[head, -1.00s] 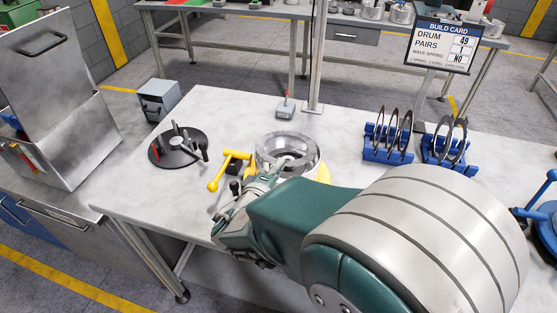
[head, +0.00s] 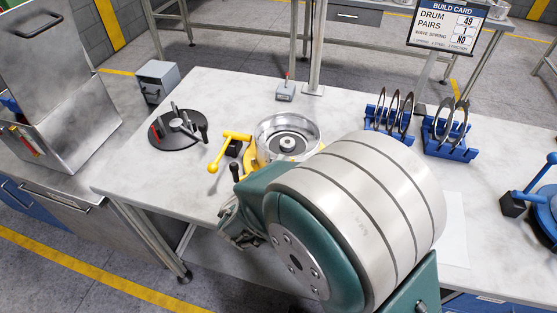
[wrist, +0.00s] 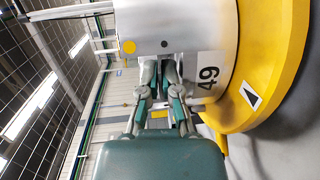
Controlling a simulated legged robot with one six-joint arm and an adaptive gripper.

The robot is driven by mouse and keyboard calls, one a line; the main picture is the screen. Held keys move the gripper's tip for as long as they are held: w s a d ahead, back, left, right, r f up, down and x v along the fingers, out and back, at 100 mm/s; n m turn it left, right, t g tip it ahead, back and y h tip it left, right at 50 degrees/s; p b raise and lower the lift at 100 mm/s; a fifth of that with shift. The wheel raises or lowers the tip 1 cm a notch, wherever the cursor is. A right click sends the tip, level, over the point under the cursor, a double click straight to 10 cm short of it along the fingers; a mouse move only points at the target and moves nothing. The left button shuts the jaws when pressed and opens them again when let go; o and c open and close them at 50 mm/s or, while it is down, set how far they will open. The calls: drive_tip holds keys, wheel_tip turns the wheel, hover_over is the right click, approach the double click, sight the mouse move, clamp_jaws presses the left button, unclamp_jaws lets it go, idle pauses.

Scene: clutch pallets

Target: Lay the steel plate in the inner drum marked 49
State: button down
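The drum (head: 309,130) is an open silver cup on a yellow base (head: 252,158), with a round hub inside. In the wrist view a label 49 marks the drum's outer side (wrist: 225,50), above its yellow base (wrist: 255,75). Thin rings stand upright in two blue racks (head: 388,132) (head: 449,147) on the right; I cannot tell which are steel. My gripper (wrist: 160,75) is outside the drum, with no plate visible in it. In the head view it is mostly hidden behind my arm, near the bench's front edge. Its opening is unclear.
A yellow-handled lever (head: 228,145) stands just left of the drum. A dark round fixture (head: 178,135) sits further left. The build card (head: 446,25) reads drum 49, pairs 1, wave spring no. A blue-handled device (head: 540,200) is at the far right.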

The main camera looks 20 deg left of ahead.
drive_tip(key=c, duration=0.7)
unclamp_jaws()
drive_tip(key=shift+s+f, duration=0.1)
drive_tip(key=shift+f, duration=0.4)
drive_tip(key=s+r, duration=0.1)
drive_tip(key=s, duration=0.5)
drive_tip(key=r, duration=0.3)
drive_tip(key=s+r, duration=0.1)
drive_tip(key=r, duration=0.5)
drive_tip(key=shift+s, duration=0.35)
